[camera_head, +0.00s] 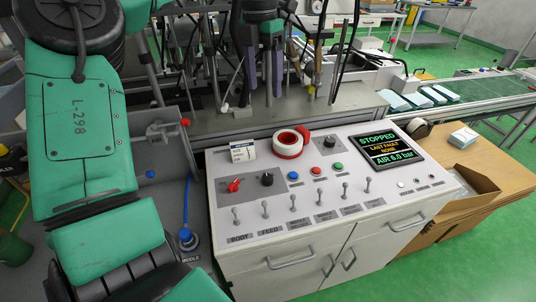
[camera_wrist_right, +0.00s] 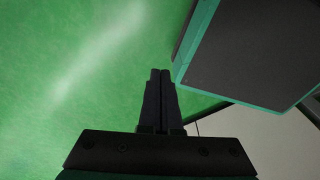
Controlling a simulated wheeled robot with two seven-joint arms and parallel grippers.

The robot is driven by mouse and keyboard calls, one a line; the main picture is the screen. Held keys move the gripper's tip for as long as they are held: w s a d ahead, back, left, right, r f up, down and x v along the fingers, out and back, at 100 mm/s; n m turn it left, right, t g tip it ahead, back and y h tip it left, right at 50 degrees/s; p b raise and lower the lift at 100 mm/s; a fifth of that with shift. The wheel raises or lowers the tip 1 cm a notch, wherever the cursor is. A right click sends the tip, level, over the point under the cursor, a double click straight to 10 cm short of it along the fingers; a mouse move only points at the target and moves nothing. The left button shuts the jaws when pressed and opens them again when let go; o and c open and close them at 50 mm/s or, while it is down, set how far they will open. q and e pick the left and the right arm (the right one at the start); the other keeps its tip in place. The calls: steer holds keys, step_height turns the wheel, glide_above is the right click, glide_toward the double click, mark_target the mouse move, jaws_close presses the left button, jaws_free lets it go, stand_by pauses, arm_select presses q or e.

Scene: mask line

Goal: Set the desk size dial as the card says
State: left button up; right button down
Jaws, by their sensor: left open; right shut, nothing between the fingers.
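The white control desk (camera_head: 300,222) stands in the middle of the head view. A small white card (camera_head: 243,151) with dark print stands at its back left; its text is too small to read. A red dial (camera_head: 234,185) and a black dial (camera_head: 267,179) sit on a grey plate below the card. Another black knob (camera_head: 330,142) sits farther back. I cannot tell which is the size dial. My left arm fills the left side, but its fingers do not show. My right gripper (camera_wrist_right: 161,72) is shut and empty over green floor in the right wrist view.
Blue, red and green buttons and a row of upright toggle switches (camera_head: 293,201) are close by. A lit screen (camera_head: 385,149) reads STOPPED. An open cardboard box (camera_head: 470,187) stands on the wooden table at right.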

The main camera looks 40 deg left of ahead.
arm_select(q)
steer(key=b, duration=1.4)
glide_above(268, 176)
steer(key=a, duration=0.1)
step_height(268, 176, down, 16)
arm_select(e)
step_height(268, 176, down, 15)
steer(key=w, duration=0.1)
arm_select(q)
steer(key=f, duration=0.4)
steer(key=f+b, duration=0.1)
steer(key=f, duration=0.4)
steer(key=d+f+b, duration=0.1)
steer(key=f, duration=0.3)
steer(key=shift+f, duration=0.4)
arm_select(e)
steer(key=w+a+r, duration=0.1)
steer(key=w, duration=0.5)
steer(key=shift+a, duration=0.3)
steer(key=shift+r, duration=0.1)
arm_select(q)
jaws_close()
